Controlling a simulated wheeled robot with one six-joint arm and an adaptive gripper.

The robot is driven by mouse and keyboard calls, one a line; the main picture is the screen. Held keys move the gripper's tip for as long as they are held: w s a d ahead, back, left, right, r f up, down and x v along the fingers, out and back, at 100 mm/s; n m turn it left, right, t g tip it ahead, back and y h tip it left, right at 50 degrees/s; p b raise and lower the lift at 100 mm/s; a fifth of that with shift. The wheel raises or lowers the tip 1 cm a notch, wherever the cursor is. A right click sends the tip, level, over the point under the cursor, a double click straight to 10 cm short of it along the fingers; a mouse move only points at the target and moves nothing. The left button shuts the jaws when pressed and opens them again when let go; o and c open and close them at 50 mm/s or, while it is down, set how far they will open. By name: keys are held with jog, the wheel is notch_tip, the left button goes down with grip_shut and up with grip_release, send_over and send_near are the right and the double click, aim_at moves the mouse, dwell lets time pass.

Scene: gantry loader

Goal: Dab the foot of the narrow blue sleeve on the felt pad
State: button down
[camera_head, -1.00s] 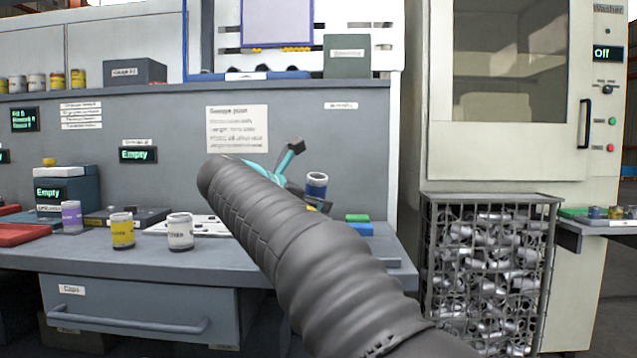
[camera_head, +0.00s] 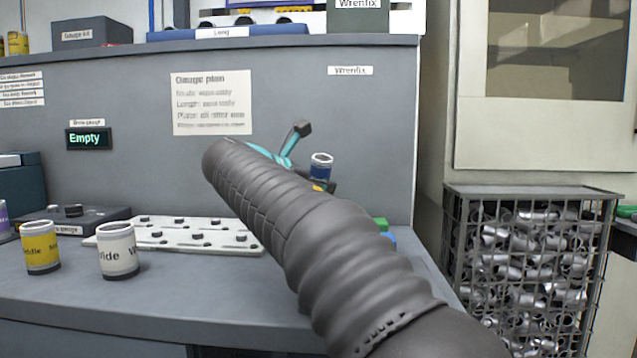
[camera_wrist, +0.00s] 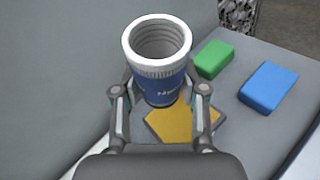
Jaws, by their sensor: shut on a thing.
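The narrow blue sleeve (camera_head: 320,171) has a white rim and a blue body. My gripper (camera_head: 317,184) is shut on it and holds it roughly upright, partly hidden behind my arm. In the wrist view the sleeve (camera_wrist: 161,88) stands between the two fingers (camera_wrist: 159,97), its open mouth facing the camera. A green block (camera_wrist: 214,59) and a blue block (camera_wrist: 268,86) lie on the bench to the right. I cannot tell which thing is the felt pad.
A yellow sleeve (camera_head: 41,247) and a white sleeve (camera_head: 118,250) stand on the bench at left. A white plate with dark pegs (camera_head: 180,235) lies behind them. A grey panel (camera_head: 300,100) rises at the back. A wire basket of metal parts (camera_head: 535,260) stands at right.

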jog(key=shift+f+b, duration=2.65)
jog(key=shift+b, duration=0.5)
jog(key=shift+f+b, duration=0.35)
jog(key=shift+f, duration=0.35)
jog(key=shift+f+p, duration=0.25)
jog(key=shift+p, duration=0.1)
dwell(0.9)
notch_tip(320, 180, up, 7)
jog(key=p, duration=0.8)
jog(key=shift+r, duration=0.2)
jog(key=shift+f, duration=0.1)
dwell(0.6)
notch_tip(320, 180, down, 6)
jog(key=b, duration=0.7)
jog(key=shift+f+b, duration=0.25)
jog(key=shift+b, duration=0.05)
